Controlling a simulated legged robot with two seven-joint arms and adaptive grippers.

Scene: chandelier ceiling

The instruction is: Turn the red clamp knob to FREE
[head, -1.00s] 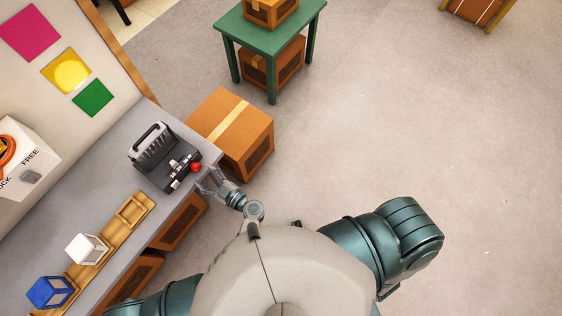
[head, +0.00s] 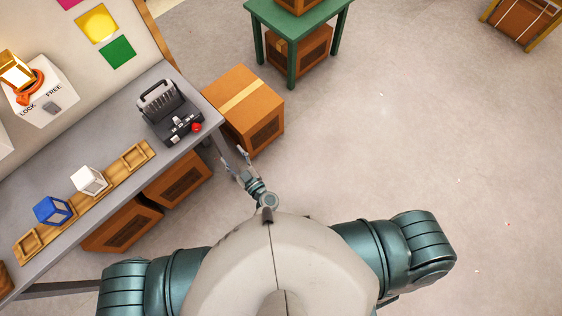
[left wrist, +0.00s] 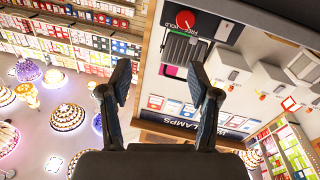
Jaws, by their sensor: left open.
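The red knob (head: 196,127) is on the right end of a black machine (head: 171,112) near the corner of the grey bench. In the left wrist view the red knob (left wrist: 185,21) is round, with the words FREE and HOLD beside it. Which word it points to is too small to tell. My left gripper (head: 243,154) is open and empty, right of the bench edge and apart from the knob. Its two spread fingers (left wrist: 160,88) show in the left wrist view with nothing between them. My right gripper is out of view.
A white box (head: 40,92) with an orange ring, labelled LOCK and FREE, stands at the left. A cardboard box (head: 245,108) stands beyond the bench corner. Floor at right is clear.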

